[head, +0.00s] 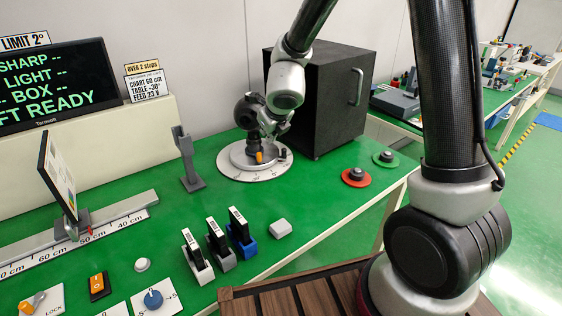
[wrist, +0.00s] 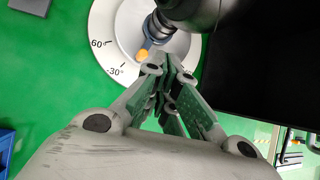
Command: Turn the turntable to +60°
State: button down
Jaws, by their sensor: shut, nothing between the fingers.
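The turntable (head: 230,172) is a white round disc with a degree ring, at the back of the green bench. In the wrist view its ring (wrist: 103,61) shows marks that look like 60° and -30°. A dark camera body (head: 247,115) stands on the disc, with a small orange tab (head: 259,157) low at its front. The orange tab also shows in the wrist view (wrist: 142,55). My gripper (head: 272,138) is shut and empty, over the disc close to the tab. In the wrist view its fingertips (wrist: 167,65) lie just right of the tab; contact cannot be told.
A black box with a handle (head: 335,100) stands right behind the turntable. A grey post (head: 188,165) stands to its left. The screen (head: 50,85) reads LEFT READY, partly cut off.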

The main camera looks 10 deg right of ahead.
notch_tip(320, 180, down, 4)
jog(key=s+d+m+g+h, duration=0.1)
jog(key=s+m+g+h, duration=0.15)
jog(key=m, duration=0.75)
jog(key=m+g, duration=0.1)
send_near(282, 167)
jog(key=f, duration=0.3)
jog(key=s+a+f, duration=0.1)
jog(key=f, duration=0.1)
jog(key=shift+s+f, duration=0.1)
jog(key=shift+f, duration=0.1)
jog(key=w+d, duration=0.1)
jog(key=w, duration=0.2)
jog(key=shift+d+f, duration=0.15)
jog(key=shift+d, duration=0.2)
jog(key=shift+w+d, duration=0.15)
jog(key=shift+w, duration=0.2)
